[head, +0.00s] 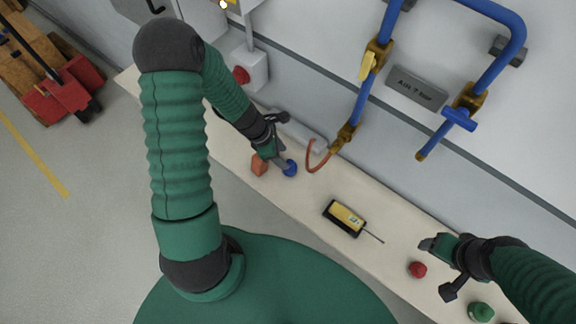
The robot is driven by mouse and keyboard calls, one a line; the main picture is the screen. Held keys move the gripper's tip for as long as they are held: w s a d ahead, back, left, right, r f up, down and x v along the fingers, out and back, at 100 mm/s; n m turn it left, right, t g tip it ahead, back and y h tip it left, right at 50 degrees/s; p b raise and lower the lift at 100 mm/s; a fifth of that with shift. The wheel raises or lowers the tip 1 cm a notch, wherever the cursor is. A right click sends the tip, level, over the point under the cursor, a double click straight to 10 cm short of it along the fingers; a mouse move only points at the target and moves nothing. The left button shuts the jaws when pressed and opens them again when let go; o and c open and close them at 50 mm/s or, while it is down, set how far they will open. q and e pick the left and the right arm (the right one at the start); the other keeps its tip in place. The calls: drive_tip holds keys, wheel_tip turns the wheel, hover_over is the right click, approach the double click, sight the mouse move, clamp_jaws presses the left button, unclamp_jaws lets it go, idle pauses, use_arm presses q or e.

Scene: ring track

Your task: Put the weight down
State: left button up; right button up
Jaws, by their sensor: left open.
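No piece is clearly marked as the weight. A small round blue piece (290,168) stands on the pale bench (315,190), right at the fingertips of my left gripper (281,161). My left gripper is open and low over the bench; I cannot tell whether a finger touches the blue piece. An orange block (259,165) lies just left of it. A round red piece (417,269) and a round green piece (481,312) are farther right. My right gripper (428,244) hangs near the red piece, its jaw gap not clear.
A yellow and black meter (346,218) with a thin probe lies mid-bench. Blue pipes (364,97) with brass valves and an air sign (416,88) are on the wall. An orange hose (318,164) curls near the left gripper. A red pallet truck (62,95) stands on the floor.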

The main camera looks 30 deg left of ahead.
sight(289, 163)
use_arm(q)
drive_tip(key=d+f, duration=0.1)
drive_tip(key=d, duration=0.1)
drive_tip(key=d+f, duration=0.2)
drive_tip(key=shift+w+f, duration=0.1)
drive_tip(key=shift+w, duration=0.3)
drive_tip(key=shift+w+a+f, duration=0.2)
drive_tip(key=shift+a+f, duration=0.4)
drive_tip(key=shift+a, duration=0.35)
drive_tip(key=shift+s+a, duration=0.1)
drive_tip(key=shift+a, duration=0.1)
drive_tip(key=shift+c, duration=0.9)
drive_tip(key=shift+s, duration=0.1)
drive_tip(key=shift+c, duration=1.1)
drive_tip(key=shift+d, duration=0.35)
drive_tip(key=c, duration=0.5)
drive_tip(key=shift+d, duration=0.35)
clamp_jaws()
drive_tip(key=shift+a, duration=0.3)
use_arm(e)
drive_tip(key=shift+s+d+r, duration=0.1)
drive_tip(key=shift+s+d, duration=0.2)
drive_tip(key=shift+d, duration=0.15)
drive_tip(key=shift+d, duration=0.2)
